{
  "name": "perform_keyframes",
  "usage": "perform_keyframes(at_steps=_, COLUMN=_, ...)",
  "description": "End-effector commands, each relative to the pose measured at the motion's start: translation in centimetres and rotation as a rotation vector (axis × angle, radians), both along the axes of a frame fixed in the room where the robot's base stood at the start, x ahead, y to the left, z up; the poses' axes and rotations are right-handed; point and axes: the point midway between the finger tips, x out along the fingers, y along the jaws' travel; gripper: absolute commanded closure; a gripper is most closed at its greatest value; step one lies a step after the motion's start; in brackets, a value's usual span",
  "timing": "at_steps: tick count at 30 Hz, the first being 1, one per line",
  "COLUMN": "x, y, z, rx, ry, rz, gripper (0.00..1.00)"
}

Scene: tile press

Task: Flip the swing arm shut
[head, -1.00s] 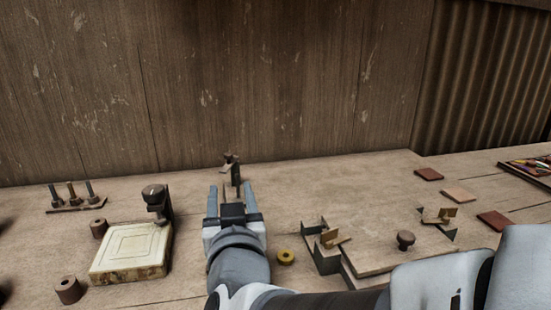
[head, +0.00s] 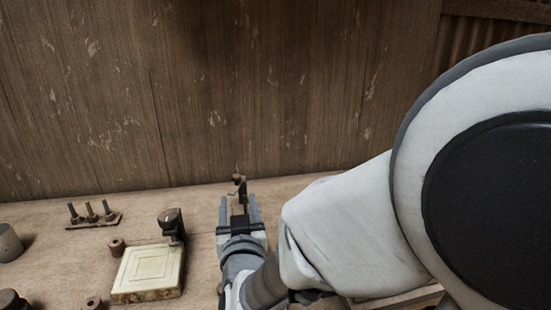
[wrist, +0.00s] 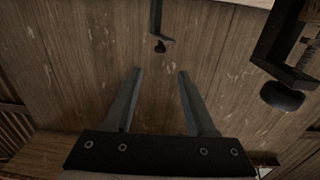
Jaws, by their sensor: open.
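A dark, narrow upright arm with a small brown knob (head: 239,181) stands near the back of the bench, just beyond my gripper's fingertips; it looks like the swing arm. In the wrist view a dark L-shaped bracket with a small knob (wrist: 160,46) hangs ahead of the gap between the fingers, apparently the same piece. My gripper (head: 239,203) is open and empty, its fingers pointing toward the back wall. In the wrist view the fingers (wrist: 160,74) stand apart with nothing between them. The arm's base is hidden behind my gripper.
A pale square tile (head: 150,270) lies left of my gripper, with a dark knobbed clamp (head: 172,222) at its back corner. A rack of pegs (head: 92,215) and a grey cylinder (head: 9,243) are farther left. The wooden wall (head: 200,90) is close behind. My arm covers the right side.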

Motion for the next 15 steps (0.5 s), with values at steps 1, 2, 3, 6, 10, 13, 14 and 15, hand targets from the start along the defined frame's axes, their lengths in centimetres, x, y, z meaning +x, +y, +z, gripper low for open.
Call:
perform_keyframes(at_steps=1, x=1.2, y=0.2, z=-0.4, rx=0.000, ry=0.002, rz=-0.003, gripper=0.44)
perform_keyframes(at_steps=2, x=1.9, y=0.3, z=-0.3, rx=0.001, ry=0.001, rz=-0.003, gripper=0.44)
perform_keyframes(at_steps=3, x=2.8, y=0.5, z=-0.4, rx=0.000, ry=0.001, rz=-0.003, gripper=0.44)
perform_keyframes(at_steps=6, x=4.9, y=1.0, z=-0.4, rx=0.000, ry=0.001, rz=-0.002, gripper=0.44)
perform_keyframes(at_steps=10, x=7.5, y=1.6, z=-0.3, rx=0.001, ry=0.001, rz=-0.002, gripper=0.44)
perform_keyframes(at_steps=13, x=9.1, y=1.9, z=-0.3, rx=0.001, ry=0.001, rz=-0.001, gripper=0.44)
perform_keyframes(at_steps=14, x=9.5, y=2.0, z=-0.3, rx=0.001, ry=0.002, rz=-0.001, gripper=0.44)
perform_keyframes(at_steps=15, x=10.0, y=2.2, z=-0.3, rx=0.001, ry=0.001, rz=-0.001, gripper=0.44)
